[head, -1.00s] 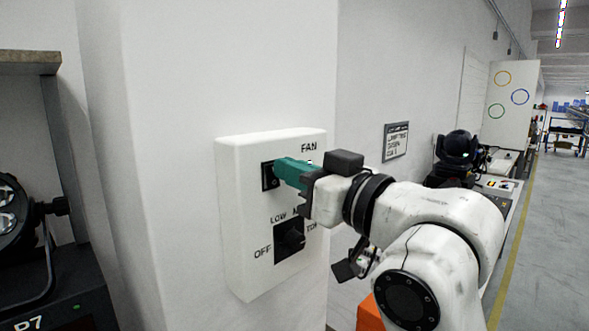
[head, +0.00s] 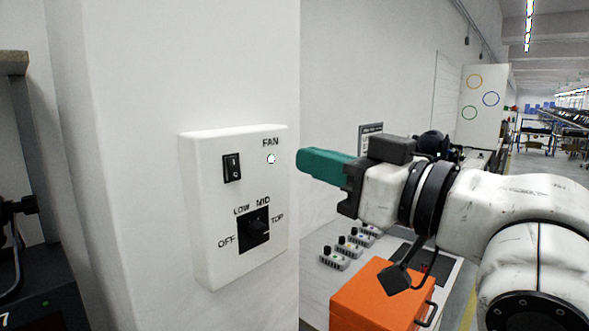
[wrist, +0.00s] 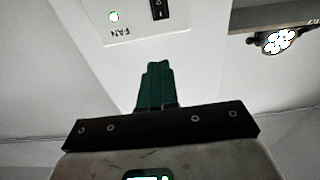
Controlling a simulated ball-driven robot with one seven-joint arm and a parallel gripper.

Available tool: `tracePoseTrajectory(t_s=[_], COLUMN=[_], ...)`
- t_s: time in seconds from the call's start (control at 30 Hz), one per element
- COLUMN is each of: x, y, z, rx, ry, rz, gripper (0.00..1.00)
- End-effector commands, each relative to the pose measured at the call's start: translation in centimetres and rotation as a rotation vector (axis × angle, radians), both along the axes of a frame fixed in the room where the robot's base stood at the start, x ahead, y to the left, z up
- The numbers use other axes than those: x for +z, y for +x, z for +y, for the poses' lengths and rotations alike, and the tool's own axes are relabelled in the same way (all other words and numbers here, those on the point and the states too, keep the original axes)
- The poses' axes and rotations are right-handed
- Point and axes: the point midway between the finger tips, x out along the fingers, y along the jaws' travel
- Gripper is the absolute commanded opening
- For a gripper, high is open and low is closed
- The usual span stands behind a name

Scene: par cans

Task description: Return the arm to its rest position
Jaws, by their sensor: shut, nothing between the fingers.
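My gripper (head: 303,160) has green fingers and is shut and empty. In the head view it is to the right of the white fan control box (head: 200,200), apart from it. The box carries a black rocker switch (head: 232,168), a small round pale light (head: 271,159) under the word FAN, and a black rotary knob (head: 257,229) marked OFF, LOW, MID and TOP. In the wrist view the shut fingers (wrist: 157,66) point toward the box (wrist: 185,18), which appears upside down with its switch (wrist: 158,8) at the top edge.
An orange case (head: 372,298) stands below my gripper, near several small grey units with knobs (head: 335,259). A grey-framed sign (head: 370,136) hangs on the wall behind my gripper. A dark shelf unit stands at the left. The aisle at the far right looks open.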

Motion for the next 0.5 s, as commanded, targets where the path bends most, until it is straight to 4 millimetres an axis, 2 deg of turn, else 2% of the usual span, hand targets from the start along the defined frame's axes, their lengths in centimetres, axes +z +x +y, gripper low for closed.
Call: tracePoseTrajectory(t_s=[0.13, 0.5], x=[0.14, 0.25], y=[-0.73, -0.96], z=[-1.03, -1.22], rx=[-0.002, 0.0], ry=[-0.001, -0.001], rz=[-0.001, -0.001], gripper=[0.0, 0.0])
